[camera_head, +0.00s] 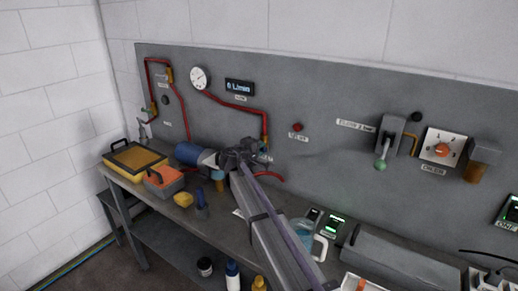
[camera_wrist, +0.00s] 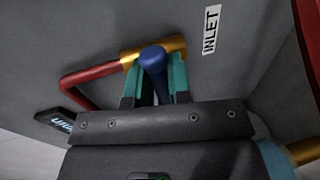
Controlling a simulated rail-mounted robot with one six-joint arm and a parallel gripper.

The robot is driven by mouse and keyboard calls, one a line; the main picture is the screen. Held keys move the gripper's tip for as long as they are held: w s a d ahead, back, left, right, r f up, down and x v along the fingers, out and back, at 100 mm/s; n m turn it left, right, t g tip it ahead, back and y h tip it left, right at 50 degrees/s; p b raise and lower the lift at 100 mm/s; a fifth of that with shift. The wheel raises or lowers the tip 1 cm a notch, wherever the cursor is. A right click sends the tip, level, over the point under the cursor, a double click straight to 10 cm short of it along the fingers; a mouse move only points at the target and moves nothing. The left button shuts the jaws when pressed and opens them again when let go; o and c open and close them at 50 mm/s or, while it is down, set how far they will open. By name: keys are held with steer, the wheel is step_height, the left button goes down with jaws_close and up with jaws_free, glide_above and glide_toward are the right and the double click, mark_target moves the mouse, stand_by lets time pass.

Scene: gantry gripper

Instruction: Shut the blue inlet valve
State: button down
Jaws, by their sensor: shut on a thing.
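The blue inlet valve handle (camera_wrist: 153,62) shows in the wrist view between the teal fingers of my gripper (camera_wrist: 154,84). The fingers are shut on it, one on each side. Behind it is a brass valve body (camera_wrist: 172,45) on a red pipe (camera_wrist: 100,76), beside the INLET label (camera_wrist: 211,30). In the head view my gripper (camera_head: 258,152) is at the wall panel, at the lower end of the red pipe (camera_head: 235,106). My arm hides most of the valve there. I cannot tell exactly how the handle is turned relative to the pipe.
A flow display (camera_head: 239,87) appears to read 0 L/min, beside a round gauge (camera_head: 200,77). A green-knobbed lever (camera_head: 381,160) is on the right of the panel.

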steer(key=shift+s+d+f, duration=0.1)
steer(key=shift+s+d, duration=0.05)
steer(key=c, duration=1.1)
jaws_free()
steer(key=p+v, duration=0.2)
steer(key=v, duration=0.8)
steer(key=shift+s+a, duration=0.25)
steer(key=shift+s, duration=0.05)
